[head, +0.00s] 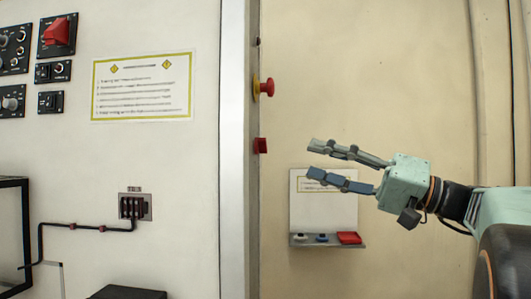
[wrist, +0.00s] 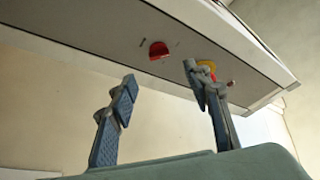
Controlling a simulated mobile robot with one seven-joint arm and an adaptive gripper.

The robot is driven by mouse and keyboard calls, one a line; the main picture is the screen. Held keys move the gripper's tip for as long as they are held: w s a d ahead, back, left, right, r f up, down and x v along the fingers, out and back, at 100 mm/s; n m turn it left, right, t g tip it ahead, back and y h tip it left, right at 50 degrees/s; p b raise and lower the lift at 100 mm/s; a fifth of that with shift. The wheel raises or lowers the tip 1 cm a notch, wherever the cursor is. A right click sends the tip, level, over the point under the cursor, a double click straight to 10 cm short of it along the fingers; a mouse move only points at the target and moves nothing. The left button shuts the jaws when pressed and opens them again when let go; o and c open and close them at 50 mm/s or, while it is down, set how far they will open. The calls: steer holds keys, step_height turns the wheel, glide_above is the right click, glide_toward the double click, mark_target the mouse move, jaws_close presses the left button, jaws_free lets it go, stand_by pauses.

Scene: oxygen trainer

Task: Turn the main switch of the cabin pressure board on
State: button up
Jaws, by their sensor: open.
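My gripper (head: 316,159) is open and empty, its two fingers pointing left toward the edge of the white panel, apart from it. A red switch (head: 260,146) sticks out from the panel's side edge, left of the fingertips. A red mushroom button on a yellow base (head: 266,87) sits above it. In the wrist view the red switch (wrist: 158,50) shows beyond the gap between the fingers (wrist: 160,80), and the yellow base (wrist: 207,68) is partly hidden by the right finger. Another large red switch (head: 57,32) is on a black plate at upper left. I cannot read which one is the cabin pressure board's main switch.
A small shelf (head: 300,241) with a red block and small items is on the beige wall below my gripper. The white panel (head: 170,45) carries a notice (head: 142,86), black control plates (head: 14,50) and a cable socket (head: 135,206).

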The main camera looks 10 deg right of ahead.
mark_target(261, 146)
steer(key=x, duration=1)
steer(key=shift+w, duration=0.15)
steer(key=shift+a, duration=0.1)
steer(key=c, duration=1.2)
steer(key=shift+o, duration=0.2)
